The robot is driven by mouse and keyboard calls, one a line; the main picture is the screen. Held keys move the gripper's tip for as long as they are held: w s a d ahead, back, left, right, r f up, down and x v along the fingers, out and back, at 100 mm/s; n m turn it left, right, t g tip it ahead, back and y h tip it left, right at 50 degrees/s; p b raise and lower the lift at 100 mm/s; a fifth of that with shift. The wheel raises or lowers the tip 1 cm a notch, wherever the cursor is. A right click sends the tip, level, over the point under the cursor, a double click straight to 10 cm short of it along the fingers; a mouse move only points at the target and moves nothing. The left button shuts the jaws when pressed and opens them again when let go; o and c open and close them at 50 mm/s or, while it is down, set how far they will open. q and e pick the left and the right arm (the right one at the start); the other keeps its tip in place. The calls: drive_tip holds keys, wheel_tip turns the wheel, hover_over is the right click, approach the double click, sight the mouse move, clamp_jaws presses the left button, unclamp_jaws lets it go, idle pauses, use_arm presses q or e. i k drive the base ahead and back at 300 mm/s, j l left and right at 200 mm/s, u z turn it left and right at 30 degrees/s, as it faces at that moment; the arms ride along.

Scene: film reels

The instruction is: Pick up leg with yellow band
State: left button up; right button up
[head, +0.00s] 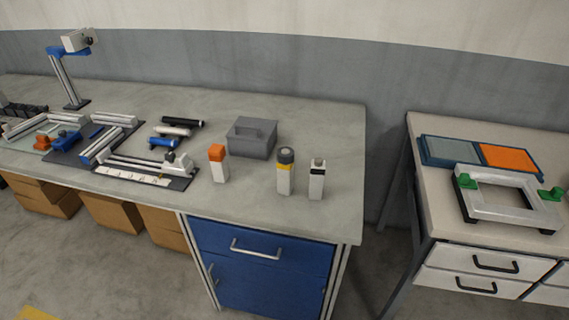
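The leg with a yellow band (285,171) stands upright on the grey workbench (330,140), right of centre. It has a white lower body, a yellow band near the top and a dark round cap. A similar white piece with a dark top (317,180) stands just to its right, apart from it. A white piece with an orange top (218,164) stands to its left. Neither of my grippers shows in the head view.
A grey box (252,138) sits behind the upright pieces. Left are dark and white cylinders (174,131) and white rails on dark mats (186,182). A second table at right holds a white frame (507,210) and a blue-orange tray (428,158). A floor gap separates the tables.

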sight(284, 172)
drive_tip(key=i+j+u, duration=0.2)
drive_tip(key=j, duration=0.3)
drive_tip(key=i+j+u, duration=0.15)
drive_tip(key=j, duration=0.35)
drive_tip(key=i+j+u, duration=0.2)
drive_tip(key=j, duration=0.25)
drive_tip(key=i+j+u, duration=0.15)
drive_tip(key=j, duration=0.25)
drive_tip(key=i+j+u, duration=0.2)
drive_tip(key=i+j, duration=0.15)
drive_tip(key=z, duration=2.4)
